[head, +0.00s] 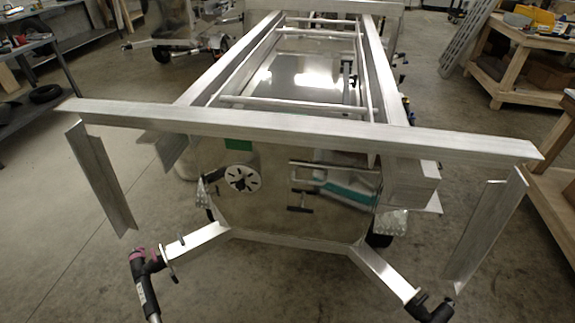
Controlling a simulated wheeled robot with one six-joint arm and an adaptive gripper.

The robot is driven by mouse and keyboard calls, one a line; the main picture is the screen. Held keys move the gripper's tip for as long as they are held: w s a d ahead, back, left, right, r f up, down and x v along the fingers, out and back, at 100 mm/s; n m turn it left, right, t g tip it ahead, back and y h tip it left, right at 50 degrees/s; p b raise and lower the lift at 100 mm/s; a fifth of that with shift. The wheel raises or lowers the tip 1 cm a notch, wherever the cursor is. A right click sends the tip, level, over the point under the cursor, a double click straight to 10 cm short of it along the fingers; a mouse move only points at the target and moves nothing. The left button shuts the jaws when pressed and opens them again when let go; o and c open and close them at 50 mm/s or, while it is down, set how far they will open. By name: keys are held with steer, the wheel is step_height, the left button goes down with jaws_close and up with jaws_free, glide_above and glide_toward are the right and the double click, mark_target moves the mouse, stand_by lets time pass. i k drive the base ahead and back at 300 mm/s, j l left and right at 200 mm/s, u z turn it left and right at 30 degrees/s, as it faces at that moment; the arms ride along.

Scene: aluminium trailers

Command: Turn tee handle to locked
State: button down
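A small dark T-shaped handle (299,209) shows on the shiny front panel (262,215) of the aluminium trailer. Its crossbar looks roughly level, with a short stem above it. It is too small to tell its exact lock position. A white round plate (242,179) with dark slots sits to its left on the panel. A pale bar and a teal-and-grey part (345,188) show to its upper right. I do not see my gripper in the head view, so its state and its distance from the handle do not show.
A long aluminium crossbeam (300,132) spans the trailer's front above the panel. Angled metal plates hang at left (103,185) and right (487,235). Aluminium bars with dark fittings (150,270) reach forward at both sides. Wooden workbenches (510,60) stand at right.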

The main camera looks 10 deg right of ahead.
mark_target(300, 210)
steer(key=i+j, duration=0.15)
steer(key=j, duration=0.2)
steer(key=i+j, duration=0.15)
steer(key=j, duration=0.25)
steer(key=i+j, duration=0.15)
steer(key=j, duration=0.2)
steer(key=i+j, duration=0.15)
steer(key=j, duration=0.2)
steer(key=z, duration=0.05)
